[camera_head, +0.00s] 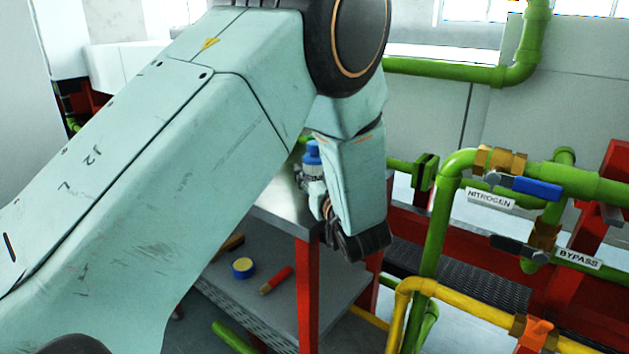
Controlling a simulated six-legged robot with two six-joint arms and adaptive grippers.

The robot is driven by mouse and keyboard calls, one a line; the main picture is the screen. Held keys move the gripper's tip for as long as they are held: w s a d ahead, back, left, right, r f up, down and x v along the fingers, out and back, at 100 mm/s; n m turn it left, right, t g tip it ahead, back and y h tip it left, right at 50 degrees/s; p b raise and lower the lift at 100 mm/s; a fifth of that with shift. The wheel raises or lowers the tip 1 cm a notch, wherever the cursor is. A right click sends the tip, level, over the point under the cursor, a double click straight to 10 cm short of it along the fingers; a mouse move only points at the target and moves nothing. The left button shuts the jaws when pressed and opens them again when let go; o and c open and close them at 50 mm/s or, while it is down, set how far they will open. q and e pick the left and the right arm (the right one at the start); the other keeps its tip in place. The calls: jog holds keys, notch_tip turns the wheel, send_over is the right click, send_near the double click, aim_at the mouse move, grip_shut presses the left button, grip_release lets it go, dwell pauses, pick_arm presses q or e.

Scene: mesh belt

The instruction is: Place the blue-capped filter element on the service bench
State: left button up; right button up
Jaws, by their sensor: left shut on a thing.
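The blue-capped filter element (312,152) shows as a blue cap and upper part in the middle of the view, roughly upright. My left gripper (318,196) is shut on it, and the gripper and wrist hide most of its body. It is at the right edge of the service bench's steel top (284,213). I cannot tell whether the element's base touches the top. My left arm covers much of the bench. My right gripper is not in view.
The bench's lower shelf (312,283) holds a yellow-and-blue roll (243,267) and a red cylinder (277,280). Green pipes (437,235) with a blue-handled valve (536,187) and a yellow pipe (460,302) stand close on the right. A dark mesh belt (465,275) runs behind them.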

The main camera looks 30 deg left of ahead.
pick_arm(q)
jog(key=shift+w+f, duration=0.2)
jog(key=shift+f, duration=0.2)
jog(key=shift+s, duration=0.15)
jog(key=o, duration=1.2)
jog(key=shift+f, duration=0.15)
jog(key=shift+r, duration=0.2)
